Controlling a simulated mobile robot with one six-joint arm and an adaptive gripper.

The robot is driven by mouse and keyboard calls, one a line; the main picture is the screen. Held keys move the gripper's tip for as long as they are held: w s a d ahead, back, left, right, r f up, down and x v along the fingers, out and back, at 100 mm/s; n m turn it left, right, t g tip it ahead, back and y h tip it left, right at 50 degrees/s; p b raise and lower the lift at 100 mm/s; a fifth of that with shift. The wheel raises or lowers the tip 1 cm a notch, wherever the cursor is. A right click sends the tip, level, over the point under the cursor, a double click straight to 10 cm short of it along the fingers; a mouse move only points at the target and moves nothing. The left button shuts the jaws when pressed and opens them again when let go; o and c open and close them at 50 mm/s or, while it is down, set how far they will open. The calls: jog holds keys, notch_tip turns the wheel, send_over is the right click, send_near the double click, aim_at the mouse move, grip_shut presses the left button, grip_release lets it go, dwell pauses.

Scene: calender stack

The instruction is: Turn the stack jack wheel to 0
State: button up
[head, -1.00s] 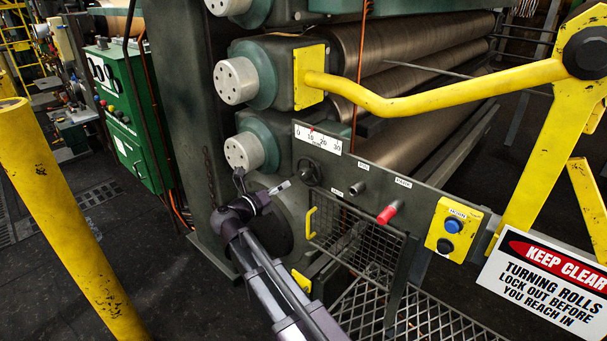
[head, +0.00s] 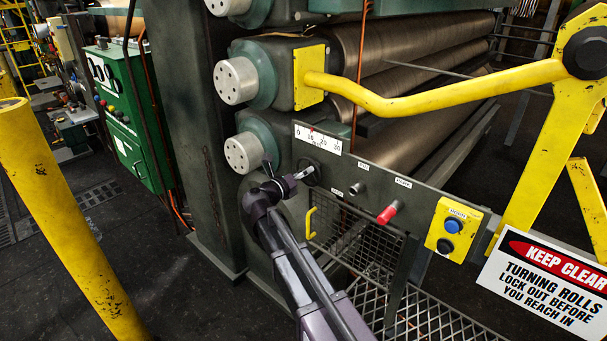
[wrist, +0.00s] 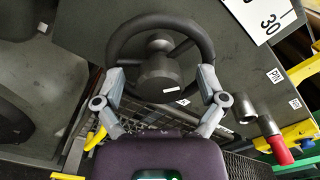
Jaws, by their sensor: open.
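The dark jack wheel (wrist: 160,24) fills the upper middle of the wrist view, with its round hub and spokes facing me. In the head view the wheel (head: 310,171) is partly hidden by my gripper (head: 287,180). In the wrist view my gripper (wrist: 162,82) is open, one finger at each side of the wheel's lower rim. I cannot tell whether the fingers touch it. A white scale (head: 318,138) marked 0 to 30 sits above the wheel. Its small red pointer (head: 311,129) stands near 10.
A yellow handle (head: 311,222) and mesh guard (head: 343,241) lie below. A yellow bar (head: 440,92) crosses above; rollers (head: 420,50) lie behind.

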jog(key=c, duration=1.2)
jog(key=shift+o, duration=0.2)
jog(key=shift+m, duration=0.4)
